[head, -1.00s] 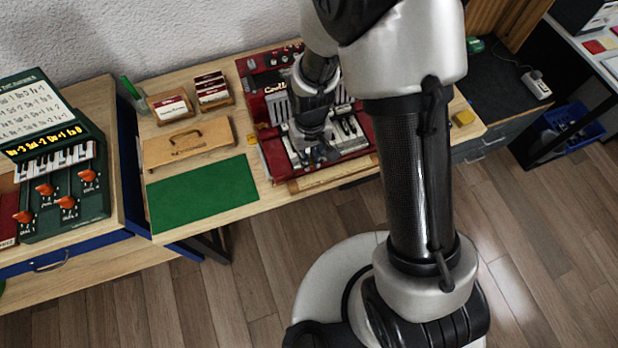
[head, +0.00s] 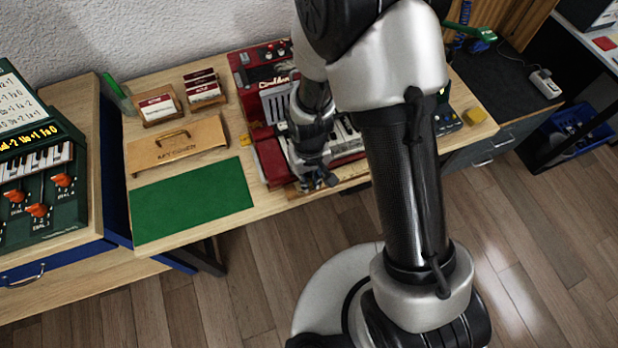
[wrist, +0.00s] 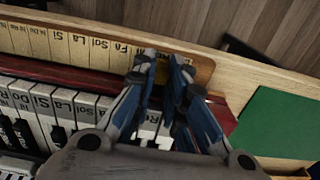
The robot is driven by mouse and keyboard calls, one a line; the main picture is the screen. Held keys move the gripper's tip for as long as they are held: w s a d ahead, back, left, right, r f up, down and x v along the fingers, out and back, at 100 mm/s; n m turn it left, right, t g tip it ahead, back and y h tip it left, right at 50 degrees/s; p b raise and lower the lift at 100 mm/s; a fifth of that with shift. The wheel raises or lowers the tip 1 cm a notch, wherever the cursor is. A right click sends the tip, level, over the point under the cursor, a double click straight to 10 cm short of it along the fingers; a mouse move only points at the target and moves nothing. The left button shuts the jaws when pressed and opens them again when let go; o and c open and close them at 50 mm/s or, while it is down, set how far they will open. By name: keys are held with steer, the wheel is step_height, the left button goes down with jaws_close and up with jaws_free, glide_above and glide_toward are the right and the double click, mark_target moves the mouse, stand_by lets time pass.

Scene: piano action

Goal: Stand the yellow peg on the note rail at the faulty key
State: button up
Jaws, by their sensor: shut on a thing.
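In the wrist view the fingertips are over the right end of the note rail (wrist: 62,42), a pale wooden strip with note names along the front of the keys (wrist: 45,120). I cannot tell whether the held thing touches the rail. In the head view my gripper (head: 318,182) is at the front edge of the red accordion (head: 272,165). Which key is faulty does not show.
A green mat (head: 195,200) lies left of the accordion, with a wooden case (head: 178,148) and card holders (head: 158,108) behind it. A small yellow item (head: 245,140) lies beside the accordion. A yellow block (head: 475,116) sits at the right. A green console (head: 40,180) stands far left.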

steer(key=shift+o, duration=1.3)
steer(key=shift+f, duration=0.15)
steer(key=o, duration=0.5)
steer(key=shift+c, duration=0.2)
step_height(320, 180, up, 20)
steer(key=d+t+p, duration=0.1)
steer(key=d+p, duration=0.2)
steer(key=p, duration=0.2)
steer(key=s+d+r+m+t, duration=0.1)
steer(key=s+d+r, duration=0.3)
steer(key=s+r, duration=0.2)
steer(key=s+d+r+m+t, duration=0.2)
steer(key=s+d+r, duration=0.2)
steer(key=s+r, duration=0.3)
step_height(320, 180, up, 4)
steer(key=shift+s+f+t, duration=0.1)
steer(key=shift+s+t, duration=0.2)
